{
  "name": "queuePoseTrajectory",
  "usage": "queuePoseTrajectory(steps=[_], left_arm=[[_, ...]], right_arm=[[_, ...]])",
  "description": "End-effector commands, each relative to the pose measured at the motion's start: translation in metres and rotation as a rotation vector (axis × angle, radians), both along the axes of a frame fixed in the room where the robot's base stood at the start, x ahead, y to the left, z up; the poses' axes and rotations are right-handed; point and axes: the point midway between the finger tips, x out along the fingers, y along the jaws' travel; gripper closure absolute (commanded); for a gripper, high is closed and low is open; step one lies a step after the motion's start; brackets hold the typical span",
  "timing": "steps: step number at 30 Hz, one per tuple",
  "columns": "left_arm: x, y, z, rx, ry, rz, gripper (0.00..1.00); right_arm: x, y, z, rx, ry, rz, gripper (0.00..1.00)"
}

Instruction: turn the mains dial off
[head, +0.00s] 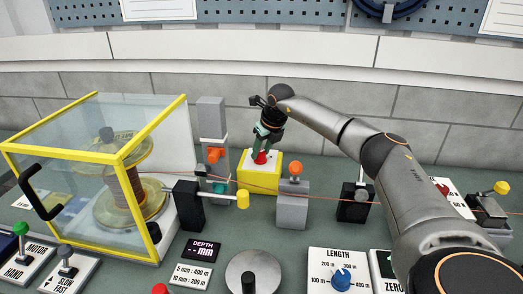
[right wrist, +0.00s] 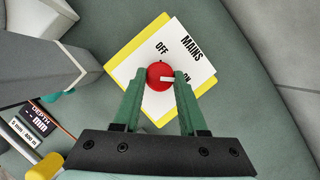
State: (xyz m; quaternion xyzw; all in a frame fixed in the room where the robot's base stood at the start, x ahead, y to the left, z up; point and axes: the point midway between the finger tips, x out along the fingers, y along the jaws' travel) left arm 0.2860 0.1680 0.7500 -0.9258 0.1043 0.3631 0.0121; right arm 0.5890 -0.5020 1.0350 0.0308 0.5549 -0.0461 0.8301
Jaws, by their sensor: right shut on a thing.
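The mains dial (head: 261,158) is a red knob on top of a yellow box (head: 258,181) behind the middle of the bench. In the right wrist view the dial (right wrist: 159,71) sits on a white plate (right wrist: 134,66) marked MAINS, OFF and ON. My right gripper (head: 265,148) comes down from above. Its green fingers are shut on the dial, one on each side, as the wrist view (right wrist: 160,78) shows. My left gripper is not in view.
A yellow-framed clear case (head: 70,140) with a spool stands at left. A grey post (head: 211,125) with an orange knob is just left of the box; a shorter grey block (head: 292,200) stands right of it. A thin orange wire runs across in front.

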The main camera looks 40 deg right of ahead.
Motion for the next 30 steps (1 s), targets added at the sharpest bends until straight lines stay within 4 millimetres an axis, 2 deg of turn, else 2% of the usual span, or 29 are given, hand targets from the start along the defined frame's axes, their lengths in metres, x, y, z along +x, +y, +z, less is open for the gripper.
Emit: queuePoseTrajectory(steps=[2, 9, 20, 30], left_arm=[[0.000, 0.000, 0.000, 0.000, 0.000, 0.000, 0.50], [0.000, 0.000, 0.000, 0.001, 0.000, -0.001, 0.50], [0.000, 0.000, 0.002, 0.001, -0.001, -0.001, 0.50], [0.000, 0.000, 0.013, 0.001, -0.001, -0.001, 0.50]], right_arm=[[0.000, 0.000, 0.000, 0.000, 0.000, 0.000, 0.72], [0.000, 0.000, 0.000, 0.000, -0.001, 0.000, 0.99], [0.000, 0.000, 0.001, 0.001, -0.001, 0.016, 1.00], [0.001, -0.002, 0.003, 0.002, -0.001, 0.190, 1.00]])
